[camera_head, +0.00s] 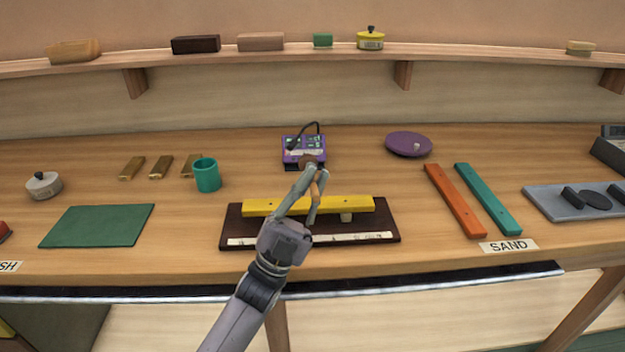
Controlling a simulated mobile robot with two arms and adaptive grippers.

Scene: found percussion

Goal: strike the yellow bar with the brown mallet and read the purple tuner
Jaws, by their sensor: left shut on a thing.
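The yellow bar (352,204) lies across a dark brown base board (232,232) at the middle front of the bench. A pale support shows under its right part, and a white label strip runs along the board's front. My left gripper (309,190) is shut on the brown mallet (314,189) above the bar. The mallet's dark head appears at the far end, overlapping the front of the purple tuner in the picture; its height is hard to judge. The purple tuner (291,155) stands behind the bar with a black cable; its display is too small to read. My right gripper is out of view.
A teal cup (207,176), brass bars (160,167) and a green mat (98,226) are left. An orange bar (454,200), a teal bar (487,198), a purple disc (408,144) and a grey tray (560,203) are right. A shelf (200,58) runs behind.

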